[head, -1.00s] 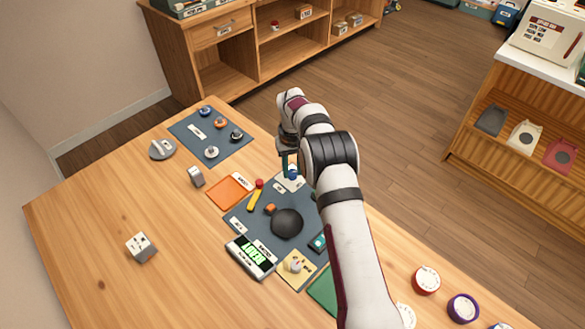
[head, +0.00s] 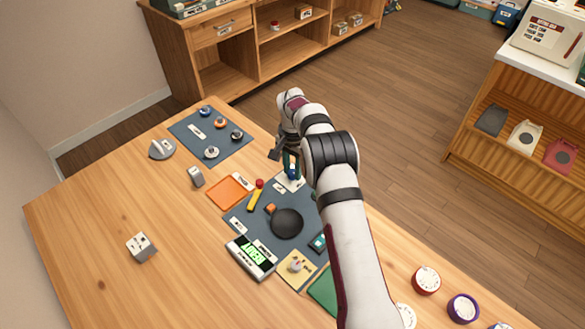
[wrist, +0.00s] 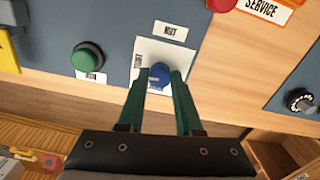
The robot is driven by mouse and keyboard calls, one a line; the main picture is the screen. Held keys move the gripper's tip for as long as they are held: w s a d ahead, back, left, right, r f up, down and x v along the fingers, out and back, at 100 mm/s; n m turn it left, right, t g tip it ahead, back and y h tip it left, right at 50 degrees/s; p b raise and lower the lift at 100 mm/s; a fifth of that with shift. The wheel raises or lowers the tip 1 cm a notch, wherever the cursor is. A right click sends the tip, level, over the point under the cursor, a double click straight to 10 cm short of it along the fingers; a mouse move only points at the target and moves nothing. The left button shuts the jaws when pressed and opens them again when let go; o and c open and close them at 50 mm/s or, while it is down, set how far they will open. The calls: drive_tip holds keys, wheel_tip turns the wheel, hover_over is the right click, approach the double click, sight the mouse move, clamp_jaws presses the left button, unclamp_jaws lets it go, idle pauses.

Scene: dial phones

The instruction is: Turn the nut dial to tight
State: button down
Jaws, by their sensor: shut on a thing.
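The nut dial is a small blue knob (wrist: 159,76) on a white plate (wrist: 181,52) under a label that appears to read NUT (wrist: 172,30). In the wrist view, the green fingers of my gripper (wrist: 159,80) are shut on the knob, one on each side. Small print lies left of the knob, and I cannot read which mark it points at. In the head view, the blue knob (head: 292,173) shows just below my gripper (head: 291,165), partly hidden by the fingers and arm.
A green knob (wrist: 88,56) sits left of the dial in the wrist view. In the head view, a display box (head: 251,257) with green lettering stands at the panel's front, near a black dome (head: 286,223). The table's left side is mostly clear.

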sight(292, 172)
drive_tip(key=shift+r+m, duration=0.1)
drive_tip(key=shift+m, duration=0.5)
drive_tip(key=shift+w, duration=0.1)
drive_tip(key=c, duration=0.6)
unclamp_jaws()
wheel_tip(292, 172, up, 16)
drive_tip(key=shift+f, duration=0.15)
